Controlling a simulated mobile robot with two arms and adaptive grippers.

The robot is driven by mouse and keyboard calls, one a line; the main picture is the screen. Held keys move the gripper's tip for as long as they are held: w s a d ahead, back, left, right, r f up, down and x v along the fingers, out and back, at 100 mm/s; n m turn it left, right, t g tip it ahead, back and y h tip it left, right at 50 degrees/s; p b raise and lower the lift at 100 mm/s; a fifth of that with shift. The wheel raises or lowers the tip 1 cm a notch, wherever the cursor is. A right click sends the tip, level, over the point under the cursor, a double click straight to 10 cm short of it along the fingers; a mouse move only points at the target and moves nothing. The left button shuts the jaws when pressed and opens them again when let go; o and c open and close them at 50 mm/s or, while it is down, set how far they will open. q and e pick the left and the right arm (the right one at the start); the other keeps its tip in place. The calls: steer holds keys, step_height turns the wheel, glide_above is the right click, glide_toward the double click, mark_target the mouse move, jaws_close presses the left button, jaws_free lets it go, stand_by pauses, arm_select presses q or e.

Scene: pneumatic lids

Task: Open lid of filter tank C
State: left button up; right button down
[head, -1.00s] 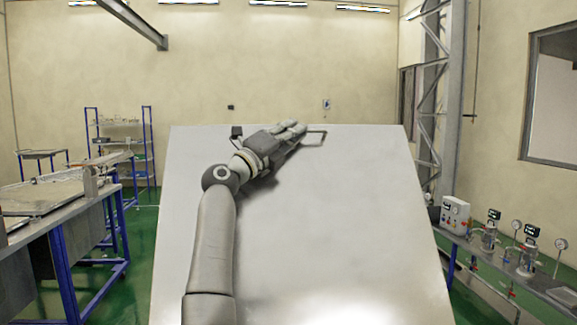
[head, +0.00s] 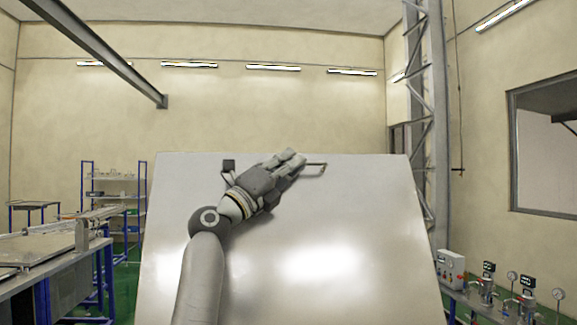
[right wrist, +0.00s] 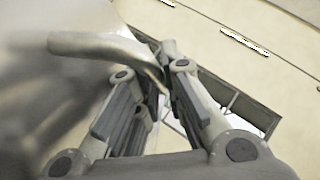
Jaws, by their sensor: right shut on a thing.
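The lid (head: 350,230) is a large pale, shiny panel filling the middle of the head view, tilted up and facing me. A thin bent handle (head: 316,164) sticks out near its top edge. My right gripper (head: 291,160) reaches up across the lid to this handle. In the right wrist view the handle bar (right wrist: 95,43) runs in from the left between the fingers, and my right gripper (right wrist: 160,95) is shut on it. The tank under the lid is hidden, and no letter shows. My left gripper is out of view.
A workbench (head: 50,255) and a blue-framed shelf (head: 115,190) stand left. A bench with gauges and small vessels (head: 487,285) stands right. A steel lattice column (head: 420,120) rises behind the lid's right side.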

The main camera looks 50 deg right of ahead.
steer(key=c, duration=1.9)
jaws_free()
steer(key=shift+r, duration=0.35)
steer(key=shift+c, duration=0.2)
steer(key=shift+o, duration=0.6)
steer(key=shift+s+f, duration=0.1)
steer(key=shift+s, duration=0.05)
steer(key=shift+f, duration=0.15)
steer(key=shift+a+f, duration=0.15)
steer(key=shift+f, duration=0.05)
steer(key=s+v, duration=0.1)
steer(key=v, duration=1)
steer(key=shift+w+a, duration=0.3)
steer(key=shift+w, duration=0.1)
